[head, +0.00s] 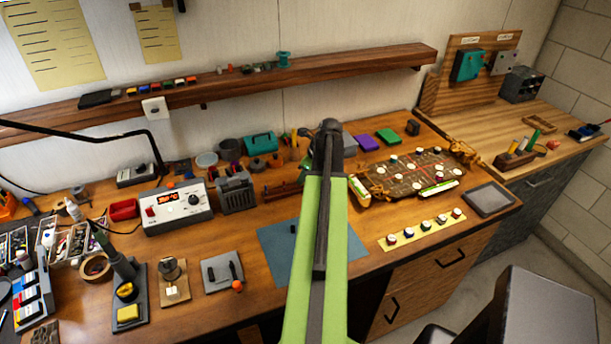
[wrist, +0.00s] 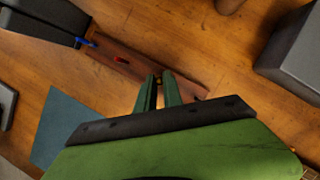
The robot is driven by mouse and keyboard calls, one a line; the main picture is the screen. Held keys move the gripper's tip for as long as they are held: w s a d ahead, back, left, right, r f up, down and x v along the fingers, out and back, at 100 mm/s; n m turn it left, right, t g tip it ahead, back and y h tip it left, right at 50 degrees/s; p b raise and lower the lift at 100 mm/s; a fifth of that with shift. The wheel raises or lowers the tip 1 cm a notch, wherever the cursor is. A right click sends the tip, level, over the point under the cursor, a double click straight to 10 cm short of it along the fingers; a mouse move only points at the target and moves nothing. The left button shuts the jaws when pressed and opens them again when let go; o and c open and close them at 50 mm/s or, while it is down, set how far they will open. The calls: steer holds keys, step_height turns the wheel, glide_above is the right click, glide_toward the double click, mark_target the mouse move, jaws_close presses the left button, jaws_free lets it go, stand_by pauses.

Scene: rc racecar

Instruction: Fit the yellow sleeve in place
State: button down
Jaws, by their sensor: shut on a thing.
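The yellow sleeve (wrist: 158,78) shows as a small yellow-orange spot between my fingertips in the wrist view. My gripper (wrist: 158,84) is shut on it, over a narrow reddish-brown wooden rack (wrist: 140,70). I cannot tell whether the sleeve still touches the rack. A red piece (wrist: 120,59) and a blue piece (wrist: 88,43) are on the rack, up and left of my fingers. In the head view my green arm hides the gripper and the sleeve; part of the rack (head: 284,191) shows left of the arm.
A blue-grey mat (head: 280,250) lies on the bench in front of the rack. A brown board with parts (head: 415,172) lies to the right, with a yellow strip of round pieces (head: 422,230) before it. A soldering station (head: 178,208) stands left.

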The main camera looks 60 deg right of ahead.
steer(key=c, duration=1.4)
jaws_free()
steer(key=shift+o, duration=2)
steer(key=shift+r, duration=0.1)
steer(key=p+v, duration=0.8)
steer(key=shift+w+r, duration=0.25)
steer(key=shift+r, duration=0.2)
